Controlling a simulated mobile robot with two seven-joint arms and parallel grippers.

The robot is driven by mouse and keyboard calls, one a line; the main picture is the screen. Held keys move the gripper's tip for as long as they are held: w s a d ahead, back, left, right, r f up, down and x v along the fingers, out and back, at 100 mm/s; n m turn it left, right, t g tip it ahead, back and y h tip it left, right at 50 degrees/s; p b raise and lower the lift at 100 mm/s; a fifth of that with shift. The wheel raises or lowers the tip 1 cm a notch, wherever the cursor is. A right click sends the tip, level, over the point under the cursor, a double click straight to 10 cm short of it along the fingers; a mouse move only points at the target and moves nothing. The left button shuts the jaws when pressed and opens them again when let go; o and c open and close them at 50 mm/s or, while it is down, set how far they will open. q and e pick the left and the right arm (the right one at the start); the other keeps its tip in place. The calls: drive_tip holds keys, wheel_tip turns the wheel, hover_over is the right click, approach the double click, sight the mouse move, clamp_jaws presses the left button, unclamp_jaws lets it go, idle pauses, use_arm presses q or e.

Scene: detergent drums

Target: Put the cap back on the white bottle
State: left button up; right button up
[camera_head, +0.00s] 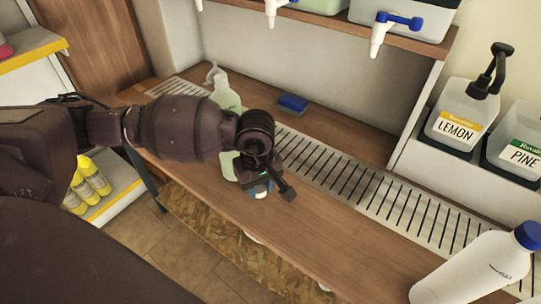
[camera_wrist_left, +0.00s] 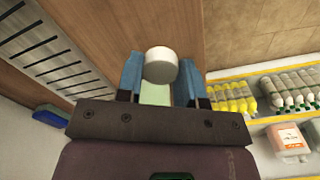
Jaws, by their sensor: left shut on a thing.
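My left gripper (camera_head: 262,187) reaches down over the front of the wooden counter. In the left wrist view its blue fingers (camera_wrist_left: 160,78) are shut on a round white cap (camera_wrist_left: 160,65); a little of the cap (camera_head: 260,195) shows under the gripper in the head view. A pale green surface (camera_wrist_left: 155,95) shows between the fingers; I cannot tell whether it joins the cap. A pale green bottle (camera_head: 228,165) is partly hidden beside the gripper. A white bottle (camera_head: 470,272) with a blue cap (camera_head: 528,235) on its top is at the lower right. My right gripper is out of view.
A pale green spray bottle (camera_head: 225,92) and a blue sponge (camera_head: 292,103) are at the back. A slatted drain (camera_head: 350,185) runs along the counter. Lemon (camera_head: 455,115) and Pine (camera_head: 520,145) containers stand at right. The counter between gripper and white bottle is clear.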

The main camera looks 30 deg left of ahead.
use_arm(q)
drive_tip(key=shift+s+d+m, duration=0.3)
drive_tip(key=shift+m, duration=0.6)
drive_tip(key=m, duration=0.1)
drive_tip(key=s+f+m+p, duration=0.1)
drive_tip(key=m, duration=0.1)
drive_tip(key=d+m+p, duration=0.1)
drive_tip(key=shift+s+d+f, duration=0.1)
drive_tip(key=shift+s+f, duration=0.05)
drive_tip(key=shift+s, duration=0.15)
drive_tip(key=m, duration=0.1)
drive_tip(key=s+f+m+p, duration=0.1)
drive_tip(key=d+m, duration=0.1)
drive_tip(key=m, duration=0.1)
drive_tip(key=shift+s+f, duration=0.15)
drive_tip(key=shift+s, duration=0.15)
drive_tip(key=shift+s+f+m, duration=0.15)
drive_tip(key=shift+m, duration=0.25)
drive_tip(key=shift+s+d+f+m, duration=0.1)
drive_tip(key=shift+s+f+m, duration=0.05)
drive_tip(key=shift+f+m, duration=0.15)
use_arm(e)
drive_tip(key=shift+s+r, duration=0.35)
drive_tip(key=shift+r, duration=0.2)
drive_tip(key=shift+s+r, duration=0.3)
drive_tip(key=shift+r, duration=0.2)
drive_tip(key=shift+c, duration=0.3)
